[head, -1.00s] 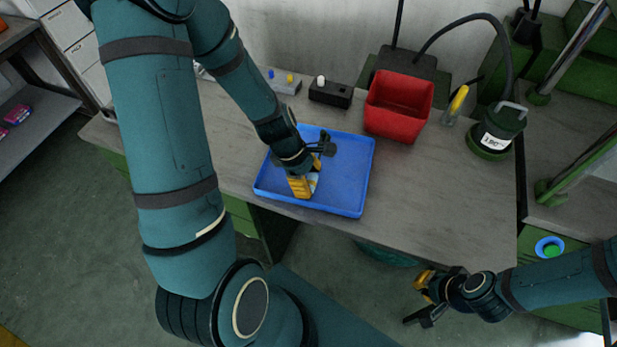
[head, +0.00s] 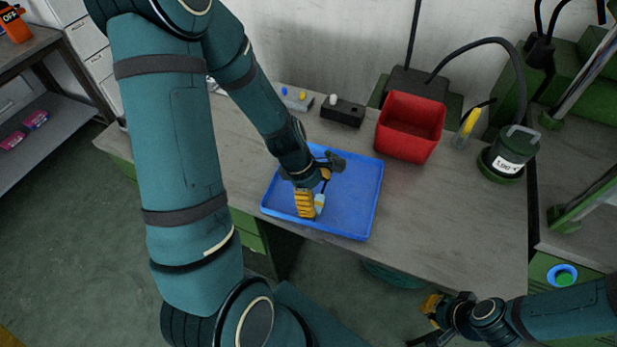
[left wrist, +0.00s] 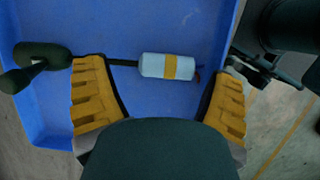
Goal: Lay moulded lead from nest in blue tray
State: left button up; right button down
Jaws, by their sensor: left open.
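The moulded lead (left wrist: 170,67) has a pale blue-white body with a yellow band, a thin black cable and a dark rounded plug end (left wrist: 42,56). It is over the blue tray (left wrist: 180,20), apparently resting in it; its pale body also shows in the head view (head: 320,204). My left gripper (head: 315,190) is inside the tray (head: 352,205) near its front left. Its yellow fingers stand wide apart on either side of the lead in the left wrist view (left wrist: 160,100). My right gripper (head: 430,318) is off the table's front edge, cut by the frame bottom. The nest is not identifiable.
A red bin (head: 410,125) stands behind the tray's right side. A black block (head: 342,112) and a grey block with coloured knobs (head: 296,99) stand behind the tray. A dark green pot (head: 508,152) stands far right. The table right of the tray is clear.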

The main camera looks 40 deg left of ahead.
pick_arm(q)
jog(key=v, duration=1.1)
jog(key=shift+f, duration=0.1)
